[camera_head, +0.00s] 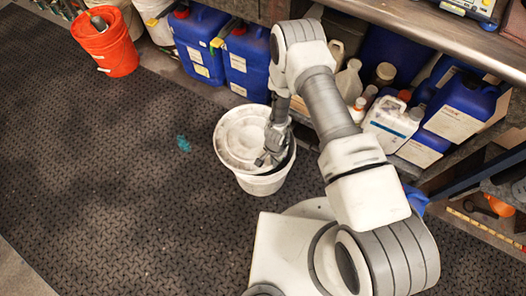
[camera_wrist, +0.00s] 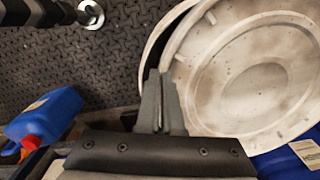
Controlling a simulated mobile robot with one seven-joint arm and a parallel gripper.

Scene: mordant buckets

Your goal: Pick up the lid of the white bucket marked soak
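The white bucket (camera_head: 262,185) stands on the dark floor mat in the middle of the head view. Its round, stained white lid (camera_head: 240,135) sits shifted to the left over its mouth, with a dark gap along the right side. In the wrist view the lid (camera_wrist: 255,70) fills the right half, and a strip of the bucket rim (camera_wrist: 163,32) shows behind it. My gripper (camera_head: 262,160) is at the lid's near right edge. In the wrist view its fingers (camera_wrist: 163,78) are close together on the lid's edge. No marking on the bucket is readable.
An orange bucket (camera_head: 107,42) stands at the upper left. Blue canisters (camera_head: 247,65) and white bottles (camera_head: 392,122) line the shelf under a metal bench (camera_head: 430,25). A blue bottle (camera_wrist: 45,115) shows in the wrist view.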

